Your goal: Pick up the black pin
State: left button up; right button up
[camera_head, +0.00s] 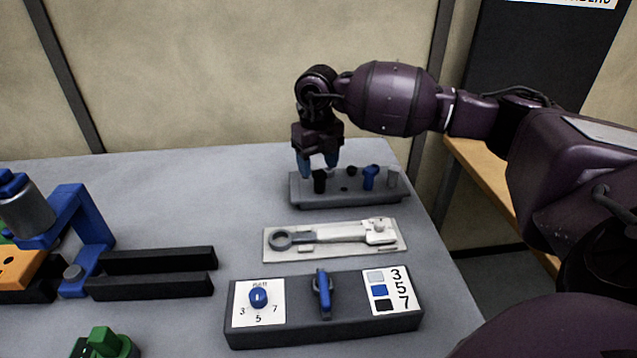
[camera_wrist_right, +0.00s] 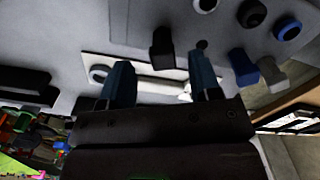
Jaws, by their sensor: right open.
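The black pin (camera_head: 320,182) stands upright at the left front of a dark grey rack (camera_head: 345,199) in the head view. In the right wrist view the black pin (camera_wrist_right: 162,48) shows in the gap between the two fingers. My right gripper (camera_head: 318,165) is open, blue fingers pointing down, just above and slightly behind the black pin's top. In the right wrist view the gripper (camera_wrist_right: 161,76) is empty; I cannot tell whether a finger touches the pin. My left gripper is not in view.
A blue pin (camera_head: 368,180) and a grey pin (camera_head: 392,178) share the rack with a short black round part (camera_head: 352,170). In front lie a pale tray (camera_head: 270,250) with a wrench (camera_head: 330,235) and a dark selector box (camera_head: 330,330). A blue clamp fixture (camera_head: 85,230) stands left.

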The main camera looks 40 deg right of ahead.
aim_at(319, 172)
notch_tip(319, 172, down, 4)
jog(key=shift+s+d+f+b, duration=0.1)
jog(key=shift+s+d+b, duration=0.05)
jog(key=shift+b, duration=0.15)
jog(key=shift+f, duration=0.3)
jog(key=c, duration=1)
jog(key=shift+r, duration=0.2)
notch_tip(319, 172, up, 9)
jog(key=shift+f+p, duration=0.2)
jog(key=shift+p, duration=0.45)
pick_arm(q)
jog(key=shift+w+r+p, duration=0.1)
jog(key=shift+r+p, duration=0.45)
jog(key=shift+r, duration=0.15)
pick_arm(e)
jog(key=shift+r, duration=5.5)
